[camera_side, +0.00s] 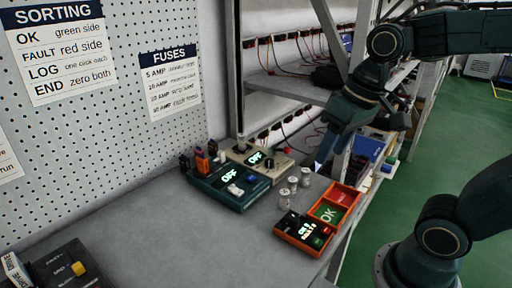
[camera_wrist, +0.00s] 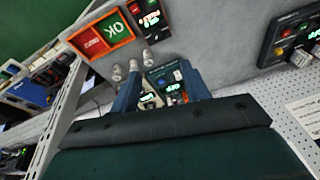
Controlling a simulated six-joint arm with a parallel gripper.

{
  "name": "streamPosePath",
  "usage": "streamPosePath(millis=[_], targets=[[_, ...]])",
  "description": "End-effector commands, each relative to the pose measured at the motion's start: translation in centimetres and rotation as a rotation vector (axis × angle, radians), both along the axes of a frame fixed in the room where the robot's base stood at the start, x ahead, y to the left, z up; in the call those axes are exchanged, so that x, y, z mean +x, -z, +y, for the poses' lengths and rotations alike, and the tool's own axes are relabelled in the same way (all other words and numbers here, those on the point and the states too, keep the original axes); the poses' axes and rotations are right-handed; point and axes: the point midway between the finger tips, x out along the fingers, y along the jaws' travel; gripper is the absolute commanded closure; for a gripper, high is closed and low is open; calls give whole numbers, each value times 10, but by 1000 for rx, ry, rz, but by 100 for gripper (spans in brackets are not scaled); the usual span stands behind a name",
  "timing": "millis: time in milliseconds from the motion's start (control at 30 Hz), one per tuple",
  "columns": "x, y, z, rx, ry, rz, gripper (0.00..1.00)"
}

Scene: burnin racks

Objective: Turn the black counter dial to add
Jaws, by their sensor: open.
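The counter (camera_side: 303,234) is a small black panel with a lit display and a red and a green button, at the near end of an orange-framed unit on the bench. A small black dial (camera_side: 293,217) appears on its panel. The counter also shows at the top of the wrist view (camera_wrist: 149,17), where I cannot clearly make out the dial. My gripper (camera_side: 325,152) is open and empty, above the bench's right edge, up and behind the counter. Its two blue fingers show apart in the wrist view (camera_wrist: 160,84), pointing at a teal box.
Beside the counter are green OK and red trays (camera_side: 328,213). Several small metal cylinders (camera_side: 292,188) stand near it. A teal box (camera_side: 229,187) and a beige box (camera_side: 257,159) with OFF displays sit behind. Shelf posts (camera_side: 327,30) stand close to my arm.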

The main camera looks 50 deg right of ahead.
Motion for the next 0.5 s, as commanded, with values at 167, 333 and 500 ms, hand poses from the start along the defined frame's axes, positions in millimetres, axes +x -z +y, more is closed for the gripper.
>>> streamPosePath(millis=[167, 333, 500], targets=[[23, 8, -1, 46, 76, 113, 54], [43, 17, -4, 83, 148, 219, 54], [63, 31, -8, 114, 223, 325, 54]])
